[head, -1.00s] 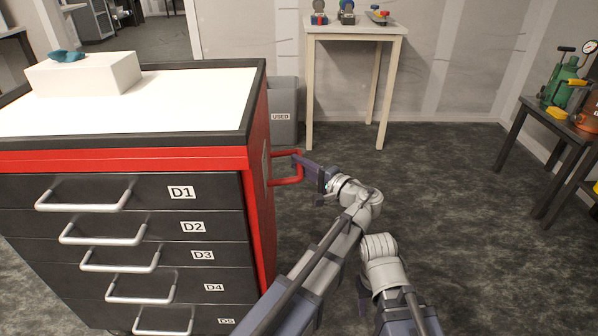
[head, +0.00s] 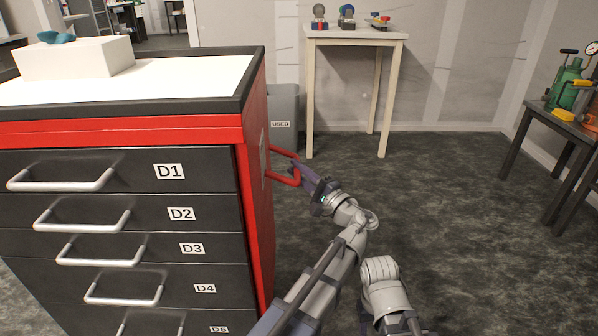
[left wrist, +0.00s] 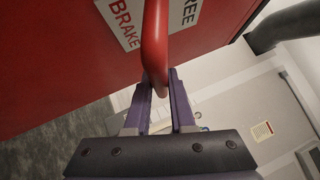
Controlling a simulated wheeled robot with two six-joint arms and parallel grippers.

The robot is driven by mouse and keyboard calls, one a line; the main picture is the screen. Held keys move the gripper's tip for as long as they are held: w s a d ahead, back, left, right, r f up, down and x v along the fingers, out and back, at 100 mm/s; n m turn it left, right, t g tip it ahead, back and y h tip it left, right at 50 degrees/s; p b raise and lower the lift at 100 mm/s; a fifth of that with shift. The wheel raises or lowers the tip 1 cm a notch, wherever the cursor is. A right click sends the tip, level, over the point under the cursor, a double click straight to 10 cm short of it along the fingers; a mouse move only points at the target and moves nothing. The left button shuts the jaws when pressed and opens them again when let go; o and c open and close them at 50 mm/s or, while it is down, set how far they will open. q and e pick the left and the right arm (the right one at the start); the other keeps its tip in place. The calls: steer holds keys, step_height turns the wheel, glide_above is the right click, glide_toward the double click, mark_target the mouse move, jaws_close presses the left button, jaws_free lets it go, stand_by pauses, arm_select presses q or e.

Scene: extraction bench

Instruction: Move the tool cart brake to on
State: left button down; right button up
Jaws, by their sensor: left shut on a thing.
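The tool cart (head: 255,200) is a red and black drawer cabinet with a white top, filling the left of the head view. A red bar handle (head: 283,180) sticks out from its right side. My left gripper (head: 306,177) is shut on this handle. In the left wrist view the red handle (left wrist: 155,45) runs down between the two fingers of my left gripper (left wrist: 160,90). Behind it on the red panel is a white plate (left wrist: 122,18) reading BRAKE and FREE, partly covered by the handle. Part of my right arm shows in the head view, but its gripper does not.
A grey bin labelled USED (head: 285,105) stands behind the cart. A pale table (head: 340,36) with small items is against the back wall. A dark table (head: 567,125) with a green jack (head: 565,85) is at the right. Dark floor between them is clear.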

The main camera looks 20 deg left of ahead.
arm_select(q)
steer(key=shift+s+a+f, duration=0.1)
stand_by(0.3)
steer(key=c, duration=0.8)
jaws_free()
steer(key=shift+o, duration=0.2)
arm_select(e)
steer(key=shift+f, duration=0.1)
